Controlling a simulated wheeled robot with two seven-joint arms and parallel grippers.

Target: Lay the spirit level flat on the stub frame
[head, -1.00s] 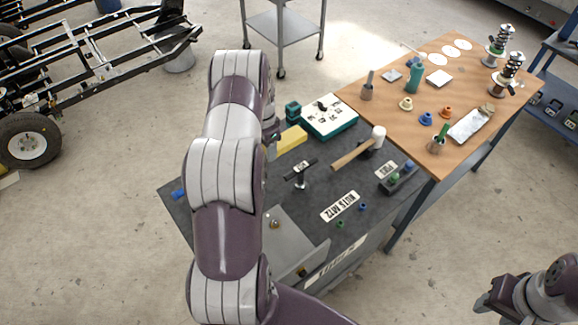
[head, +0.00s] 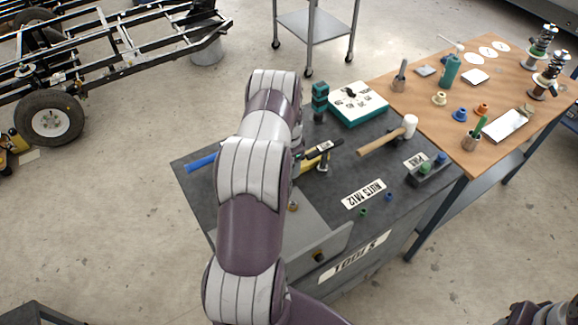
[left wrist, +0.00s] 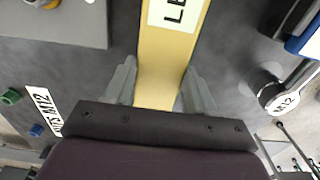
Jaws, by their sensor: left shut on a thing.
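The spirit level is a yellow bar (left wrist: 165,65) with a white label reading "LE…" in the left wrist view. My left gripper (left wrist: 160,85) is shut on it, one grey finger on each side. In the head view a short piece of the level (head: 309,166) shows beside my left arm, over the dark tool bench; the arm hides the gripper and the rest. I cannot tell its height above the bench. The stub frame appears to be the black ladder-like chassis (head: 110,62) at the upper left, well away from the level. Only part of my right arm shows, bottom right.
The dark tool bench (head: 240,190) carries a mallet (head: 390,138), a teal-and-white case (head: 357,104) and a blue-handled tool (head: 201,162). A wooden table (head: 425,115) adjoins it at right. A wheel (head: 50,117) stands by the chassis. Open floor lies between chassis and bench.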

